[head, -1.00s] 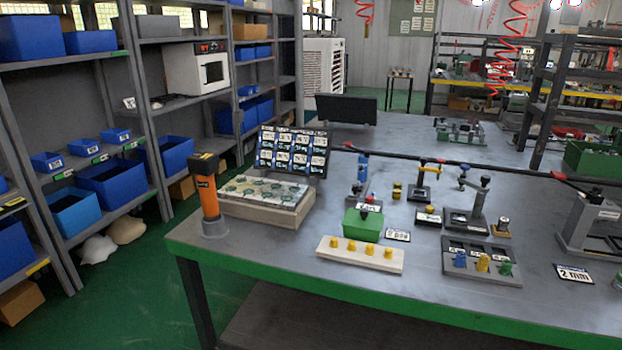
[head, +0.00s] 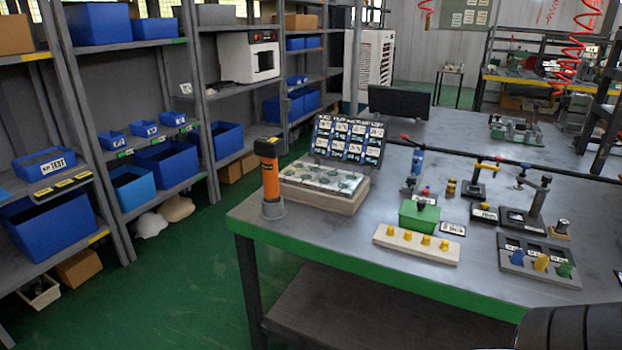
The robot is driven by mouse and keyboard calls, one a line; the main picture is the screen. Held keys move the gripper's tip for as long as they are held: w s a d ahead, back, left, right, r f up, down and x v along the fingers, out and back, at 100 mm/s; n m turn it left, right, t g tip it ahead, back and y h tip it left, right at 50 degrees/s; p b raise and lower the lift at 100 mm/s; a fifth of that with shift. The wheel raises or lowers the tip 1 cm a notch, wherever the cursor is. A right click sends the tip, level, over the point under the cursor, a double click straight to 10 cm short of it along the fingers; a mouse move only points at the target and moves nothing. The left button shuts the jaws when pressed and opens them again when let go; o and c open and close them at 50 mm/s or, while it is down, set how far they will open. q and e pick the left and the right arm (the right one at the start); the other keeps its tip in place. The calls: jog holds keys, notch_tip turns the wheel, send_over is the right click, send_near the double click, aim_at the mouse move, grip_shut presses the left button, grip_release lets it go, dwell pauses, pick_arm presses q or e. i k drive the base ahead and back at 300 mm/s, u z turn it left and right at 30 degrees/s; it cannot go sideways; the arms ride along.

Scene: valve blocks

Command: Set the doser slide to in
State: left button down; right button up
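I cannot tell for certain which part is the doser slide. A small stand with a blue upright cylinder (head: 417,162) and a red part low on it stands at the middle of the workbench (head: 340,240). In front of it is a green block (head: 418,217) with a dark knob on top. A slide and its in or out setting are too small to read. Neither of my grippers is in view.
A pale strip with yellow pegs (head: 415,245) lies near the bench's front edge. An orange post with a black head (head: 270,180) stands at the bench's left corner. A grey tray with coloured pegs (head: 540,262) lies right.

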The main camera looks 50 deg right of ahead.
aim_at(409, 184)
jog(key=u, duration=0.2)
jog(key=i, duration=1.05)
jog(key=z, duration=1.7)
